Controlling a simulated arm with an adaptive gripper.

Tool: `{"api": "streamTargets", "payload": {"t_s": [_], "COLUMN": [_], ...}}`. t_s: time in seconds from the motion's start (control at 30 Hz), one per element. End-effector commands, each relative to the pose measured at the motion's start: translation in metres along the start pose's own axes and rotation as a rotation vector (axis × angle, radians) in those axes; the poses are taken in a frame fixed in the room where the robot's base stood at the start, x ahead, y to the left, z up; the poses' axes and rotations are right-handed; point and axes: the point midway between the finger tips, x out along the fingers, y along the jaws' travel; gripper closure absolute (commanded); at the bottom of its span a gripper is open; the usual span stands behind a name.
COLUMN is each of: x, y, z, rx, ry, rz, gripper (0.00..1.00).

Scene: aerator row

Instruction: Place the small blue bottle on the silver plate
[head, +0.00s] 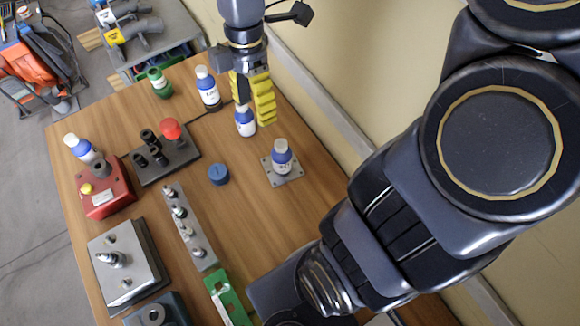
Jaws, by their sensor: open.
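My gripper (254,110), with yellow ribbed finger pads, is open and points down at the upper middle of the head view. A small bottle (245,122) with a blue top and white label stands upright on the table at its fingertips. The fingers partly hide the bottle's top, and I cannot tell whether they touch it. The silver plate (294,176) is a small square with corner holes, right of and nearer than that bottle. Another blue-and-white bottle (282,158) stands upright on or over this plate, hiding its middle.
A round blue cap-like piece (219,174) lies mid-table. A switch box (168,155), a red box (104,190) and a tilted bottle (83,148) are left. Bare wood surrounds the plate.

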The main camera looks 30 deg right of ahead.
Motion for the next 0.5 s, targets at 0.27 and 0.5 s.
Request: {"api": "streamTargets", "payload": {"t_s": [0.27, 0.5], "x": [0.002, 0.017], "y": [-0.08, -0.122], "z": [-0.029, -0.031], "rx": [0.884, 1.491], "ry": [-0.077, -0.061], "rz": [0.084, 0.155], "gripper": [0.55, 0.55]}}
